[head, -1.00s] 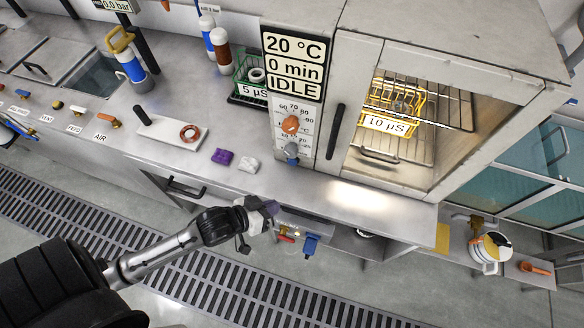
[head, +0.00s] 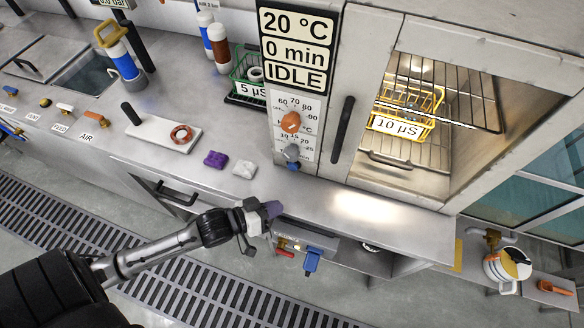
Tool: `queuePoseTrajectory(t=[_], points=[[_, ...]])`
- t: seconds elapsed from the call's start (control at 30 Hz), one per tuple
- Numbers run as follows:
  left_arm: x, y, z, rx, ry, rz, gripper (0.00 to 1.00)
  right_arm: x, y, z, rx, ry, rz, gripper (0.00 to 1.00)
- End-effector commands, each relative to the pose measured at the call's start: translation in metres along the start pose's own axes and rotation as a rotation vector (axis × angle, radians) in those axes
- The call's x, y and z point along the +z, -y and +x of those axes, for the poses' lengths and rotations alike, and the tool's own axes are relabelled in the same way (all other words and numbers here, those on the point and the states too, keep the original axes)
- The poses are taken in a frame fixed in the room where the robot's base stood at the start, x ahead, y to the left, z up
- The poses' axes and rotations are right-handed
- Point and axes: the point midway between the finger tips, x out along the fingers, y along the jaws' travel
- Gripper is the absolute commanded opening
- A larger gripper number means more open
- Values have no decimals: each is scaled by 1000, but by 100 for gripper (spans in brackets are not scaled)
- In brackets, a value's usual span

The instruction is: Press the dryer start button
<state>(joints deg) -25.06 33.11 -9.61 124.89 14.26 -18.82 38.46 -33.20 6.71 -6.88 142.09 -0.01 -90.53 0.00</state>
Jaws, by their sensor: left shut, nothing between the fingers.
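The dryer (head: 365,100) is a steel cabinet with a glass door; its display (head: 296,48) reads 20 °C, 0 min, IDLE. On the panel under the display are an orange knob (head: 290,122) and a grey knob (head: 291,152). A small blue part (head: 294,166) shows just under the grey knob; I cannot tell for certain that it is the start button. My left gripper (head: 270,210) is shut and empty, in front of the bench edge, below and left of the panel and apart from it. My right gripper is out of view.
A yellow basket (head: 408,104) labelled 10 µS stands inside the dryer. Purple (head: 215,159) and white (head: 243,169) cloth-like pieces lie on the bench left of the panel. A black door handle (head: 341,130) sticks out right of the knobs. Bare bench lies before the dryer.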

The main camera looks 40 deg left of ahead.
Motion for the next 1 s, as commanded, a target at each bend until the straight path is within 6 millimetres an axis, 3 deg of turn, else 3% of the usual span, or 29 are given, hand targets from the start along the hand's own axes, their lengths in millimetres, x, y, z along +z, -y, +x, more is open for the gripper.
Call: queuePoseTrajectory(t=[0.27, 0.73, 1.0], points=[[-2, 5, 6, 0, 0, 3, 0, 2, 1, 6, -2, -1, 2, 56], [-29, 33, 44, 0, -1, 4, 0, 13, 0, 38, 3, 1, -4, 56], [-42, 41, 57, 0, 1, 2, 0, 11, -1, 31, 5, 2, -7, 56]])
